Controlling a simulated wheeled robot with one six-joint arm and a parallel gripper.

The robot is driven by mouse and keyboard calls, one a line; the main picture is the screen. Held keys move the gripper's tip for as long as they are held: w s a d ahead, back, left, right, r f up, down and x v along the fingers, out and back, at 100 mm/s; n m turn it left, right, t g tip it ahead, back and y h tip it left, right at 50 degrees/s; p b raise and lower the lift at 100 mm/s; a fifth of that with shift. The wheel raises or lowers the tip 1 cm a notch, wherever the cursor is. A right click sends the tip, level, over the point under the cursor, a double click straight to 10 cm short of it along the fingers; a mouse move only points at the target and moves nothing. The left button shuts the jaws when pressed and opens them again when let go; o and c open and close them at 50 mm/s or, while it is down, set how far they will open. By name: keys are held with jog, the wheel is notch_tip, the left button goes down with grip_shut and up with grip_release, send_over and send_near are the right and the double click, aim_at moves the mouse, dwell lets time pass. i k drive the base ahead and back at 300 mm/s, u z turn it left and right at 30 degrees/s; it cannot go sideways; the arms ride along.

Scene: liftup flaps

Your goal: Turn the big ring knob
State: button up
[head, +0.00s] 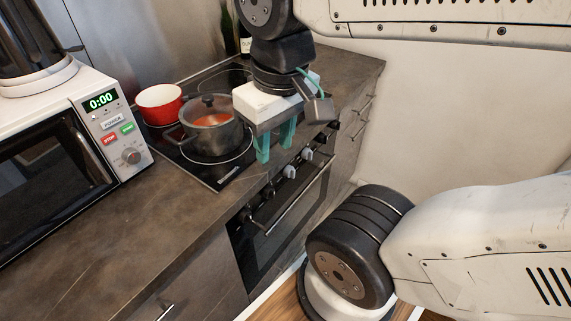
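The oven front carries a row of knobs below the counter edge. Two pale ones (290,171) and (307,154) stand out, with darker ones (268,191) down and to the left. Which of them is the big ring knob I cannot tell at this size. My gripper (275,150) points down with its two teal fingers apart and nothing visible between them. In the picture it is just above and left of the pale knobs, near the front edge of the cooktop. It appears apart from the knobs.
A grey lidded pot (208,137) and a red pot (160,110) stand on the black cooktop (218,176). A microwave (133,133) with its own round dial is at the left. The oven handle (285,206) runs below the knobs. Bottles (228,35) stand at the back.

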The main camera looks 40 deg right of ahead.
aim_at(244, 216)
jog(key=z, duration=1.55)
jog(key=k, duration=1.35)
jog(key=u, duration=1.65)
jog(key=i, duration=0.5)
jog(key=u, duration=0.05)
